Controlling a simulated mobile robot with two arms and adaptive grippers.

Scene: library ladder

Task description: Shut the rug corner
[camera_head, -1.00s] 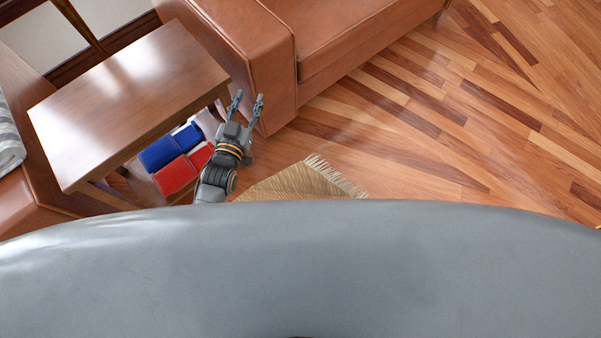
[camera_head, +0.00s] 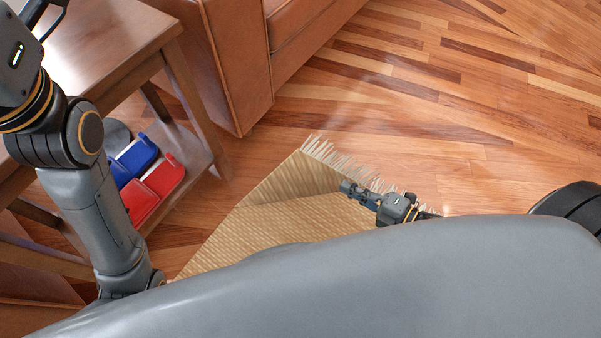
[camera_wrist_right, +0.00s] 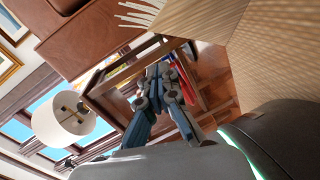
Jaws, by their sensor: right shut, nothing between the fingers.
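The tan woven rug (camera_head: 235,240) lies on the wood floor in the head view, with pale fringe (camera_head: 345,165) along its far right edge. A darker, smoother patch shows near its far corner. In the right wrist view the rug (camera_wrist_right: 285,60) appears as two tan faces meeting at a crease, with fringe at the top. How far the corner is lifted I cannot tell. My right gripper (camera_head: 347,187) is shut and empty, pointing left beside the fringed edge; contact is unclear. It also shows in the right wrist view (camera_wrist_right: 160,72). My left gripper (camera_head: 48,12) is cut off at the top left.
A wooden side table (camera_head: 105,45) stands at the left, with blue (camera_head: 135,160) and red (camera_head: 155,190) items on its lower shelf. A brown leather armchair (camera_head: 235,65) stands behind the rug. The floor at right is open. A lamp (camera_wrist_right: 62,120) shows in the wrist view.

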